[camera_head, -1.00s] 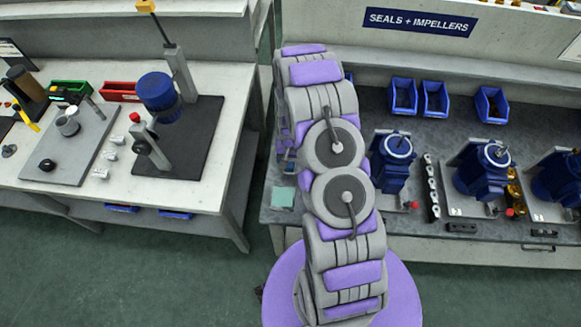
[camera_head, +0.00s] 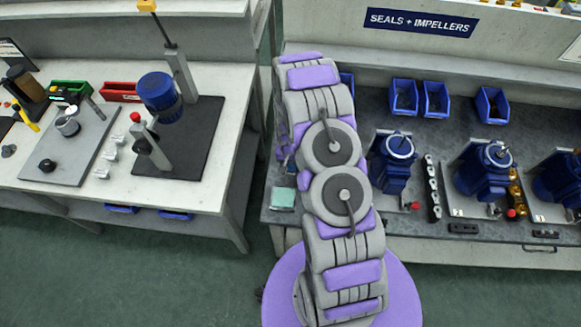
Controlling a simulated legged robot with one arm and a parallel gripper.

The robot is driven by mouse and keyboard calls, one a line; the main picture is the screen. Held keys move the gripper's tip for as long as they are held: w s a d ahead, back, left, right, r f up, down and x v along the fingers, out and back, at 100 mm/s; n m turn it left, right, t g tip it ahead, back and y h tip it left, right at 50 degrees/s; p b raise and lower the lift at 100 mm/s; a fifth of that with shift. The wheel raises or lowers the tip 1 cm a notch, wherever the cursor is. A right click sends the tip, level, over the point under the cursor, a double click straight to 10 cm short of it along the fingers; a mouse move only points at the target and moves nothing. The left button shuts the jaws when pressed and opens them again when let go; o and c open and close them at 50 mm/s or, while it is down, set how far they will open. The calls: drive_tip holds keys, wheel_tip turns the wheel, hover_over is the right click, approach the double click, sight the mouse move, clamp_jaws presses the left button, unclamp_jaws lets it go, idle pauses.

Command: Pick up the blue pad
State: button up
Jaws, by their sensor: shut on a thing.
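No clearly blue pad can be made out. A small flat pale teal pad (camera_head: 284,197) lies at the left front corner of the right-hand bench (camera_head: 460,251), left of my arm. My raised grey and purple arm fills the middle of the view and reaches over this bench. My gripper's fingers are hidden behind the arm, so what they hold does not show.
Blue pumps (camera_head: 483,171) stand on the right bench, with blue bins (camera_head: 437,98) behind them. The left bench (camera_head: 215,170) carries a dark press stand (camera_head: 200,140), a grey plate (camera_head: 72,165), and green and red bins. Green floor lies in front.

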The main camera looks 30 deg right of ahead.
drive_tip(key=shift+a, duration=0.25)
drive_tip(key=shift+c, duration=0.3)
drive_tip(key=shift+r, duration=0.15)
drive_tip(key=shift+d+r, duration=0.2)
drive_tip(key=shift+r, duration=0.35)
wheel_tip(320, 180, up, 2)
drive_tip(key=shift+w+d+r+p, duration=0.1)
drive_tip(key=shift+r+p, duration=0.05)
drive_tip(key=shift+p, duration=0.3)
drive_tip(key=s+d, duration=0.1)
drive_tip(key=s, duration=0.4)
drive_tip(key=s+d+r+p, duration=0.1)
drive_tip(key=s, duration=0.4)
drive_tip(key=s+d, duration=0.2)
drive_tip(key=s, duration=0.3)
drive_tip(key=shift+s+d+r+p, duration=0.1)
drive_tip(key=shift+s+r+p, duration=0.05)
drive_tip(key=shift+s+p, duration=0.2)
